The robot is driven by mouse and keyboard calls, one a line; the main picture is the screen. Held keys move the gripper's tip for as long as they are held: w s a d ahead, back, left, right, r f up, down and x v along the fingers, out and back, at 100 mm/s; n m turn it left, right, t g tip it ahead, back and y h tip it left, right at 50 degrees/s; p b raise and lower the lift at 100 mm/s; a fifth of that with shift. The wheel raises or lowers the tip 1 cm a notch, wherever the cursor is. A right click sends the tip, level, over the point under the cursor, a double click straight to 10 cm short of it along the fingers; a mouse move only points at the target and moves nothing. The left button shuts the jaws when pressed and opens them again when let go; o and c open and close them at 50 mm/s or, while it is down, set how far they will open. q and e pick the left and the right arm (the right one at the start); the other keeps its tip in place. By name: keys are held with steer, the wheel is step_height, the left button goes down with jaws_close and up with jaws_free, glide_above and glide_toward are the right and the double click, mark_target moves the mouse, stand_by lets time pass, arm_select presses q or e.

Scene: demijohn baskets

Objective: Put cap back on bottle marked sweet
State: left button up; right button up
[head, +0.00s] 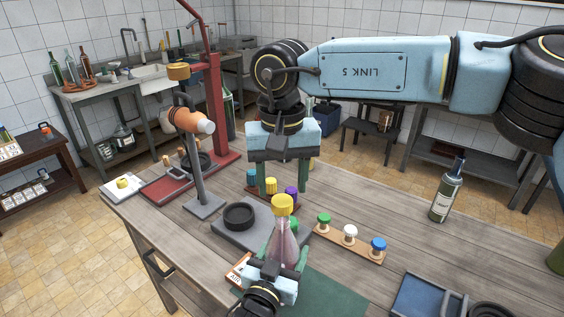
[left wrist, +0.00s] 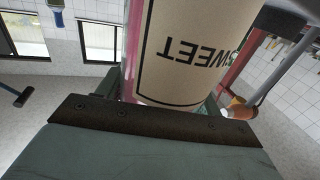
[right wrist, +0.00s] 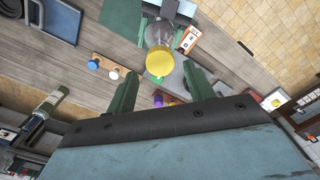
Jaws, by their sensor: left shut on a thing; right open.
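The bottle (head: 284,243) is clear with pink contents, and its label reads SWEET in the left wrist view (left wrist: 190,55). My left gripper (head: 278,262) is shut on it and holds it roughly upright. A yellow cap (head: 283,204) sits on top of the neck; it also shows from above in the right wrist view (right wrist: 160,62). I cannot tell how firmly it is seated. My right gripper (head: 283,190) is open and empty, pointing down close to the cap, with its fingers (right wrist: 163,85) apart on either side of the cap in the right wrist view.
A wooden rack (head: 368,252) holds green, white and blue caps. A red rack with more caps stands behind my right gripper. A bottle labelled LIGHT (head: 447,196) stands at right. A grey slab (head: 262,238), an orange-headed stand (head: 200,170) and a blue tray (head: 408,297) are nearby.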

mark_target(282, 200)
steer(key=shift+f, duration=1.9)
steer(key=shift+c, duration=0.4)
